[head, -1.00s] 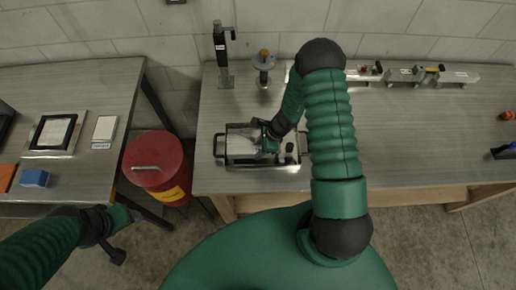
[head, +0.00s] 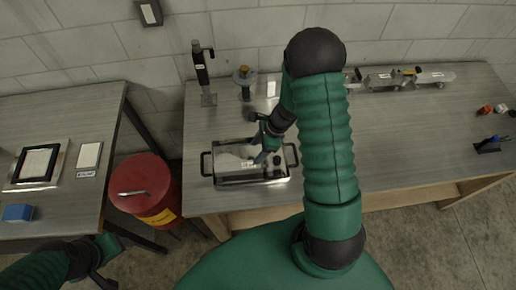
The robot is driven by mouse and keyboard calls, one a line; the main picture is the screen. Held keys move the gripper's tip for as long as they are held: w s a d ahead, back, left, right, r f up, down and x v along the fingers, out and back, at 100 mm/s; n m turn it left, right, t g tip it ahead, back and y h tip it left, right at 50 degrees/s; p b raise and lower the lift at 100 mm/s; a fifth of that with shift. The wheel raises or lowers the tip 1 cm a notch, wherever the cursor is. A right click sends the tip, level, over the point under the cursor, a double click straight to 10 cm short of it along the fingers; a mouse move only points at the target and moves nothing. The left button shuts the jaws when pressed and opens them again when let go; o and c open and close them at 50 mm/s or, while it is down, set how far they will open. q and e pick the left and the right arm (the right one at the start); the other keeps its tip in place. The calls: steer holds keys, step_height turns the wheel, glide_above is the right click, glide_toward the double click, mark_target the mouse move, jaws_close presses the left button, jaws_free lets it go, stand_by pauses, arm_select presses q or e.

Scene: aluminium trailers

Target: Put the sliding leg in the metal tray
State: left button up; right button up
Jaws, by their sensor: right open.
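The metal tray (head: 238,181) is a shallow silver box with dark handles at its ends, near the front edge of the right workbench. My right gripper (head: 264,157) is open over the tray, with its fingers pointing down into it. Pale and dark items show inside the tray, partly hidden by the gripper. I cannot tell whether one of them is the sliding leg. A black upright post with a silver base (head: 204,75) stands at the back left of this bench and may be a sliding leg. My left gripper (head: 108,268) is low at the left, its opening unclear.
Silver rail parts (head: 400,79) lie along the back wall. A red bin (head: 143,185) stands between the two benches. The left bench holds a framed panel (head: 40,163) and a blue block (head: 18,213). The right bench's middle is clear.

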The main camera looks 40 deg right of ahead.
steer(key=s+a+r+n+h, duration=0.2)
steer(key=s+a+r+n, duration=0.35)
steer(key=n, duration=0.65)
steer(key=s+a+r+n+h, duration=0.2)
steer(key=a+r+n, duration=0.6)
steer(key=n, duration=0.4)
arm_select(q)
steer(key=s+b+x, duration=0.2)
steer(key=b+x, duration=0.9)
steer(key=b, duration=0.1)
steer(key=shift+s+d+f, duration=0.15)
steer(key=shift+s+f, duration=0.15)
steer(key=shift+f, duration=0.3)
arm_select(e)
step_height(320, 180, down, 11)
steer(key=d, duration=0.2)
steer(key=shift+w+d, duration=0.15)
steer(key=shift+d, duration=0.15)
steer(key=shift+a+f, duration=0.1)
